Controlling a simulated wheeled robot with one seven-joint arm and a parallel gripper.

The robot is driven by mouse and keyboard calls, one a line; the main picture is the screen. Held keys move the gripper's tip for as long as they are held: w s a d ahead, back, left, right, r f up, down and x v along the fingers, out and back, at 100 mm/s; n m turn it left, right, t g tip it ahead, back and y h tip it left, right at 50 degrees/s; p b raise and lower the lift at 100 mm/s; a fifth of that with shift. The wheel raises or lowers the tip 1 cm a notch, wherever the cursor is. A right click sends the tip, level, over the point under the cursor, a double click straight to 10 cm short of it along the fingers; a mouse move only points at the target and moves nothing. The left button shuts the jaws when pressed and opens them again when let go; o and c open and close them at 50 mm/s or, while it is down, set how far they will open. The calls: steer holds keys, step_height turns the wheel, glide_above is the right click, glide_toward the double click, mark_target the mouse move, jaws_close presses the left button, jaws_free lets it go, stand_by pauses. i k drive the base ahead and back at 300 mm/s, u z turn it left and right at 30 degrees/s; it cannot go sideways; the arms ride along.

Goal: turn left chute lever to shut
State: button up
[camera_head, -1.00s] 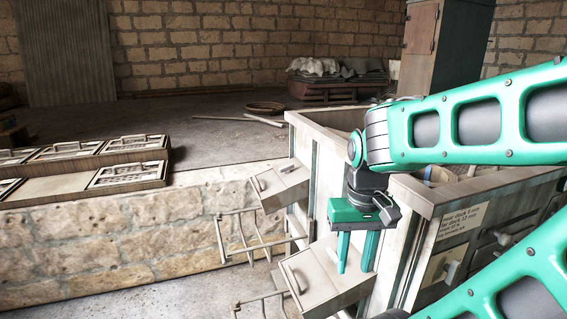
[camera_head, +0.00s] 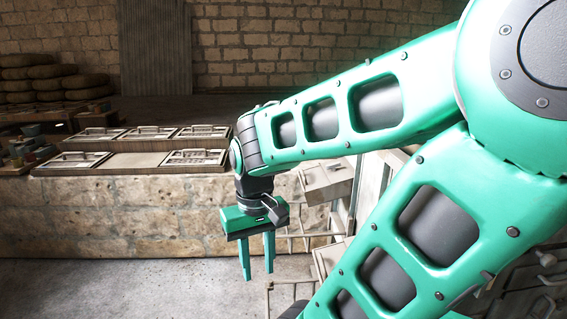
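My gripper (camera_head: 258,273) hangs downward in front of the stone ledge, left of the wooden bin's chutes. Its two green fingers are apart with nothing between them. An upper chute (camera_head: 328,182) and a lower chute (camera_head: 329,257) jut from the bin side, right of my gripper. A small handle shows on the upper chute's face, but I cannot tell whether it is the left chute lever or how it is turned. My arm hides most of the bin and part of the lower chute.
Metal rail frames (camera_head: 284,292) stick out below the chutes, close to my gripper's right. A stone ledge (camera_head: 110,225) runs behind, with framed trays (camera_head: 130,160) on top. Stacked sacks (camera_head: 40,80) lie at the back left. The floor (camera_head: 120,290) at left is clear.

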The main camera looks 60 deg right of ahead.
mark_target(333, 167)
steer(key=u, duration=0.6)
steer(key=i, duration=2.9)
steer(key=z, duration=3.2)
steer(key=i, duration=0.25)
steer(key=z, duration=0.5)
